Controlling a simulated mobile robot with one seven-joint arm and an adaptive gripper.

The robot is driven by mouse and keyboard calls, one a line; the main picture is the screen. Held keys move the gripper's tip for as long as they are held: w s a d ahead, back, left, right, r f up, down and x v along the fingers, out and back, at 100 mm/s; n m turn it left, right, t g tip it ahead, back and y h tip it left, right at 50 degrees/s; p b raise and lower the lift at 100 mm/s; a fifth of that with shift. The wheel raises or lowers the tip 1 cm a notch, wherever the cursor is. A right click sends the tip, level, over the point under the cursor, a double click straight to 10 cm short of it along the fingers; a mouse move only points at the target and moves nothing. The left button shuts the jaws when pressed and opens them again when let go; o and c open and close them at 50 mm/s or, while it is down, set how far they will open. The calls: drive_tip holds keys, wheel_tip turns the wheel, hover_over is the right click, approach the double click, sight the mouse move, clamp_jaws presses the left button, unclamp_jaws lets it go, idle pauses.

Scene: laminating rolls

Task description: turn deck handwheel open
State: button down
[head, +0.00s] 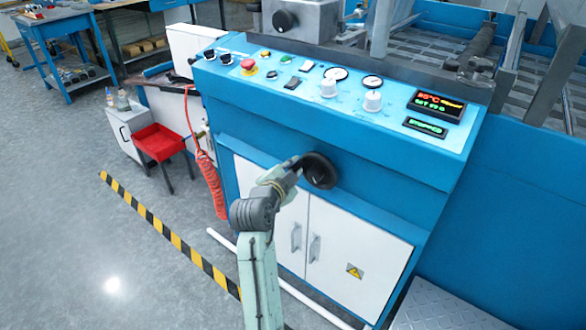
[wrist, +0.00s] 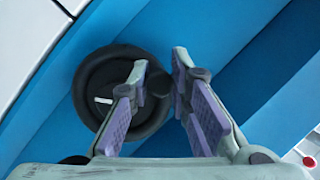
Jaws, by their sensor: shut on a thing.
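The black round handwheel (head: 320,171) is on the blue front of the console, above the white cabinet doors. In the wrist view the handwheel (wrist: 90,75) fills the left middle, with a short white mark on its face. My gripper (head: 294,164) is at the wheel's left side in the head view. In the wrist view my gripper (wrist: 160,68) has its purple-padded fingers on either side of the wheel's dark knob (wrist: 157,84), shut on it. The fingers hide part of the wheel's right side.
The console top (head: 225,75) carries a red emergency button (head: 248,67), gauges, knobs and a lit display (head: 437,104). A red bin (head: 158,142) and a coiled red hose (head: 210,185) are at the left. A grey step (head: 445,305) is at the lower right. Floor is open at the left.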

drive_tip(key=shift+w+a+f+n+g+h+p, duration=0.15)
drive_tip(key=shift+f+n+g+h+p, duration=0.3)
drive_tip(key=shift+n+p, duration=0.4)
drive_tip(key=s+d+f+n+g+h+p, duration=0.4)
drive_tip(key=n+h, duration=0.5)
drive_tip(key=n, duration=0.8)
drive_tip(key=shift+s+d+f+n+p, duration=0.25)
drive_tip(key=shift+d+f+n+p, duration=0.1)
drive_tip(key=shift+d+f+p, duration=0.55)
drive_tip(key=shift+d+r+h, duration=0.1)
drive_tip(key=shift+d+h, duration=0.05)
drive_tip(key=shift+h, duration=0.1)
drive_tip(key=c, duration=1.5)
unclamp_jaws()
